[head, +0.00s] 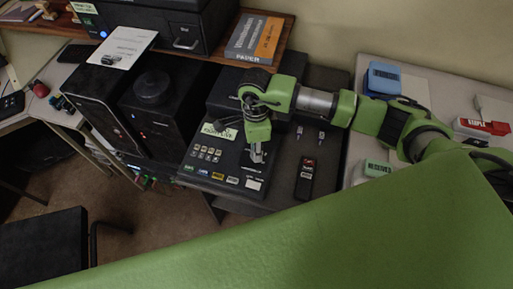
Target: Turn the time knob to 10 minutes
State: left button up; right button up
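The dark console (226,165) has a sloped panel with rows of small pale buttons, coloured labels along its lower edge and a pale label at its upper part. My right gripper (257,155) comes in from the right and points down at the right part of this panel. Its fingers are small and seen from above, so I cannot tell whether they are open or shut, or touching the panel. I cannot make out the time knob or its setting; the gripper covers part of the panel. My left gripper is not in view.
A black handset (305,179) lies right of the console. Black boxes (105,98) stand to the left, and a shelf above holds a paper box (253,38) and a printer-like machine (170,28). The right table holds a blue case (383,77) and a red stapler (483,126).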

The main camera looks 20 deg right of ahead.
jog(key=shift+m, duration=0.3)
jog(key=shift+f+m+b, duration=0.1)
jog(key=shift+m+b, duration=0.7)
jog(key=shift+b, duration=0.05)
jog(key=m+b, duration=0.2)
jog(key=m, duration=0.1)
jog(key=shift+m, duration=0.3)
jog(key=m+b, duration=0.1)
jog(key=m, duration=0.2)
jog(key=shift+s+b, duration=0.1)
jog(key=shift+b, duration=0.3)
jog(key=shift+m+y+b, duration=0.3)
jog(key=shift+m+b, duration=0.15)
jog(key=shift+m, duration=0.95)
jog(key=shift+r, duration=0.2)
jog(key=o, duration=1.1)
